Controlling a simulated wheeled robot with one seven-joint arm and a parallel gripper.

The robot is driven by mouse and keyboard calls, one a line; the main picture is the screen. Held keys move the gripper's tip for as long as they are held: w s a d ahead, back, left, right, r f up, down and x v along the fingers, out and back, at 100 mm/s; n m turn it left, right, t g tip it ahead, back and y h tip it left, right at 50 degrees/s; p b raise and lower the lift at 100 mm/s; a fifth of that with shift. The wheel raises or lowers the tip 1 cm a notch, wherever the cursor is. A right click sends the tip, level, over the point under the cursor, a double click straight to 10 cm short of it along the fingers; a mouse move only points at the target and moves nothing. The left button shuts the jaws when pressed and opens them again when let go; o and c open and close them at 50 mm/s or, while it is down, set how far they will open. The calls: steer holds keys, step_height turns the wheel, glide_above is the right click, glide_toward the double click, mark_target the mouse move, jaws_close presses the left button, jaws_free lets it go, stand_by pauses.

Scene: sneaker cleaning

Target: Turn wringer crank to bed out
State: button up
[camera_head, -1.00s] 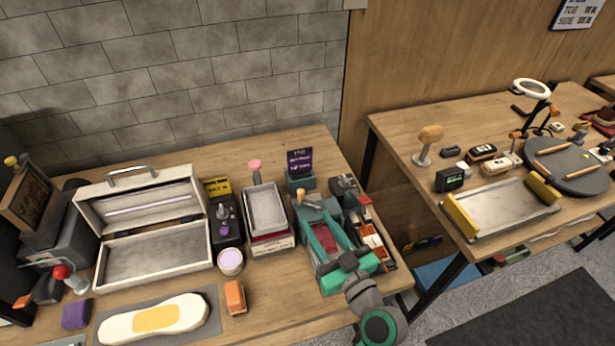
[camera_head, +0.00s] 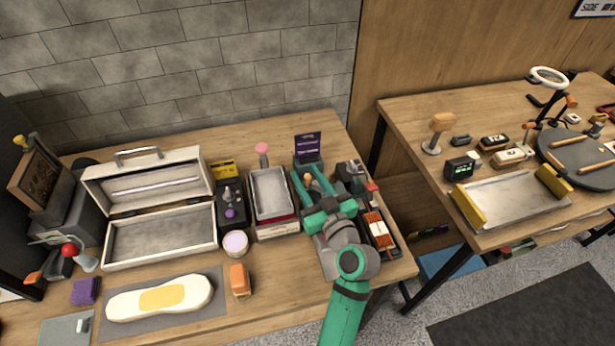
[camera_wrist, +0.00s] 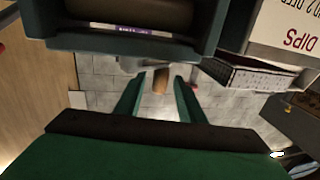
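The wringer is mostly hidden under my arm in the head view; a grey part of it (camera_head: 330,262) shows beside my wrist. In the wrist view, a green housing with a dark roller (camera_wrist: 130,14) fills the top and is probably the wringer. The crank's tan handle (camera_wrist: 161,80) stands below it on a grey metal arm. It also shows small in the head view (camera_head: 307,178). My gripper (camera_wrist: 158,86) is open, with its two green fingers either side of the handle and gaps visible. In the head view my gripper (camera_head: 305,174) reaches toward the back wall.
A grey tray on a box (camera_head: 270,192) stands close left of my gripper. A narrow tray with an orange-and-white item (camera_head: 378,232) lies close right. A dark purple sign (camera_head: 307,146) stands behind. An open white case (camera_head: 160,240) is farther left.

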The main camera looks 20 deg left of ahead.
steer(key=shift+w+a, duration=0.1)
jaws_close()
steer(key=shift+m+t+h, duration=0.3)
steer(key=shift+h, duration=0.1)
steer(key=shift+w+m+t+h, duration=0.35)
steer(key=shift+m+t+h, duration=0.35)
steer(key=shift+h, duration=0.2)
steer(key=w+m+t+h, duration=0.1)
steer(key=m+h, duration=0.1)
steer(key=h, duration=0.2)
steer(key=w+d+m+t+h, duration=0.1)
steer(key=m+h, duration=0.2)
steer(key=h, duration=0.1)
steer(key=w+m+h, duration=0.1)
steer(key=m+h, duration=0.2)
steer(key=h, duration=0.1)
steer(key=shift+d+t, duration=0.4)
steer(key=shift+w+d+m+h, duration=0.1)
steer(key=shift+d+m+h, duration=0.1)
steer(key=shift+m+h, duration=0.3)
steer(key=shift+d+h, duration=0.1)
steer(key=shift+h, duration=0.3)
